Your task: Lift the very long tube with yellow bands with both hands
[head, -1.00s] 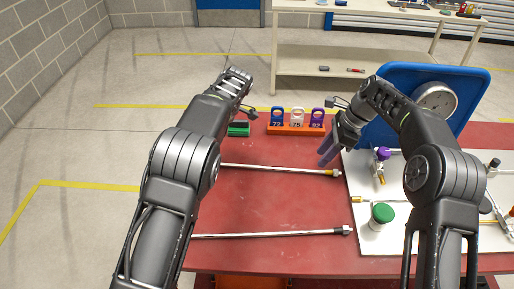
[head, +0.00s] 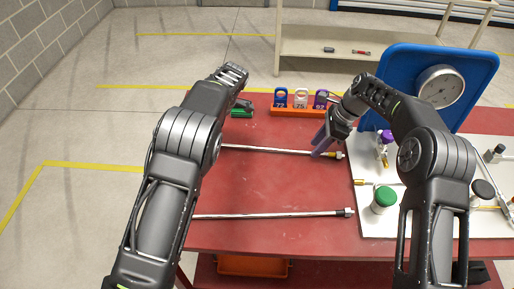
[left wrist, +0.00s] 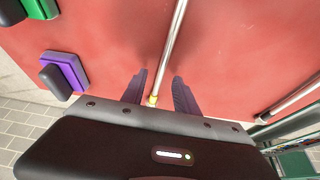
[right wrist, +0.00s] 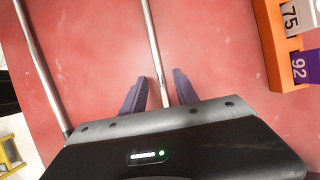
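The very long tube with yellow bands (head: 270,150) lies across the red table, a thin silvery rod with a yellow band near its right end. My right gripper (head: 321,144) is at this tube near that end. In the right wrist view the tube (right wrist: 152,40) runs between the open, empty fingers (right wrist: 160,92). In the left wrist view the tube (left wrist: 176,35), with a yellow band near my gripper body, runs between the open fingers (left wrist: 162,92). My left gripper is hidden in the head view behind its arm. Whether any finger touches the tube cannot be told.
A second silvery tube (head: 270,215) with a dark band lies nearer the front edge. An orange rack (head: 300,111) with numbered tags stands behind. A white board (head: 370,220) with valves, a green-capped part (head: 384,198) and a blue gauge panel (head: 400,90) are at right.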

